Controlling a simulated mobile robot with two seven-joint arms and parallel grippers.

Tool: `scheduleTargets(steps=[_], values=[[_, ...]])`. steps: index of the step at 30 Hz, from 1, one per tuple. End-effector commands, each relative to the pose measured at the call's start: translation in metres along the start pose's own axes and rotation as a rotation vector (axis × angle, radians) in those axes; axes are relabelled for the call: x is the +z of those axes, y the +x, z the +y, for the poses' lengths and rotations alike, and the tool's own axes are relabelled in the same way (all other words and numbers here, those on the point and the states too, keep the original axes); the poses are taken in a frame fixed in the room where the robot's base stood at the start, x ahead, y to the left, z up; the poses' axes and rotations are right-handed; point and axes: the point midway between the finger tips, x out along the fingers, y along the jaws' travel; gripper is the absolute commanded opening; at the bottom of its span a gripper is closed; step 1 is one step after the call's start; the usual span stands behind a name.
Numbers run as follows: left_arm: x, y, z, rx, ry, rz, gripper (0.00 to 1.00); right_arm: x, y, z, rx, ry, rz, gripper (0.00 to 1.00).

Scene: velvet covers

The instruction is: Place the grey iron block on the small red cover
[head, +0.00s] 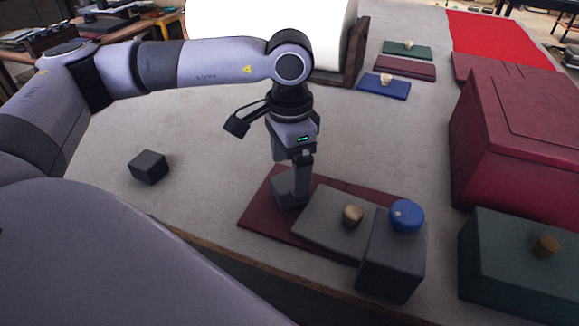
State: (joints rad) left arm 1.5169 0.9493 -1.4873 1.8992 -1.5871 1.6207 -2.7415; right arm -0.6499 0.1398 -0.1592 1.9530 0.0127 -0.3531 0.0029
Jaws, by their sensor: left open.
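A grey block (284,193) sits on the left part of a flat dark red cover (258,226) near the table's front edge. My left gripper (300,190) points down at this block. The gripper is open; its fingers are at the block's right side and partly hide it. A second dark grey block (148,167) stands alone on the table to the left. A smaller flat dark red cover (405,68) lies at the back, between a green and a blue one. I cannot tell by sight which block is iron.
A flat grey piece with a wooden knob (352,215) overlaps the near red cover. A green box (520,265) and a large red box (520,140) fill the right. The middle of the table is clear.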

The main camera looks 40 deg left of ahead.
Motion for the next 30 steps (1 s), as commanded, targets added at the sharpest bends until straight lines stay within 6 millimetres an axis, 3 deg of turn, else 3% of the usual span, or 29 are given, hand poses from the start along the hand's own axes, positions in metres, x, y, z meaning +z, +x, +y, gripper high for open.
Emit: scheduleTargets(steps=[6,13,19,30], values=[[-0.002,-0.053,0.000,-0.002,0.002,0.009,0.89,0.010,0.007,0.000,0.000,0.000,-0.004,0.00],[-0.001,-0.094,0.000,-0.001,0.001,0.006,0.89,0.013,0.008,0.000,0.000,0.000,-0.005,0.00],[0.000,-0.107,0.000,0.001,0.001,0.003,0.89,0.013,0.009,0.000,0.000,0.000,-0.005,0.00],[0.000,-0.107,0.000,0.000,0.002,0.003,0.89,0.013,0.009,0.000,0.000,0.000,-0.005,0.00]])
